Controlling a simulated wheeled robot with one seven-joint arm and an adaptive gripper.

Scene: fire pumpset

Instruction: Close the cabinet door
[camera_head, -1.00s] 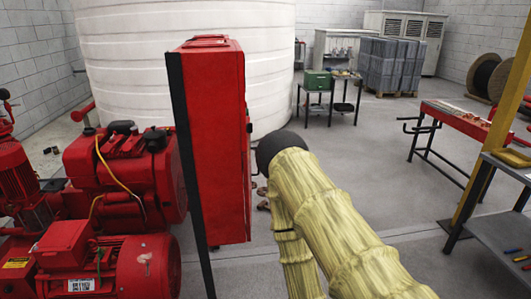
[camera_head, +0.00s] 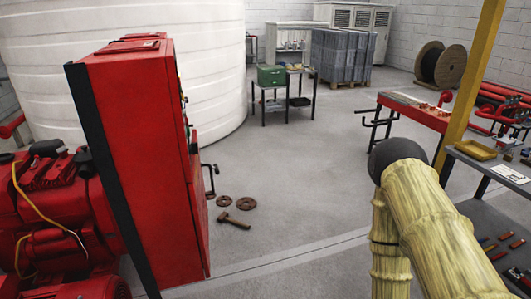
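The red cabinet (camera_head: 135,160) stands at left on a black upright post (camera_head: 108,180), its broad red side toward me. Its front faces right and shows only as a narrow strip (camera_head: 187,135) with small dark fittings. I see it nearly edge-on, so I cannot tell how far the door is open. My gripper does not show in this view.
Red pump machinery (camera_head: 60,215) stands left of the cabinet. A grey workbench (camera_head: 475,205) and yellow post (camera_head: 472,75) stand at right. A small table (camera_head: 283,92) is farther back.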

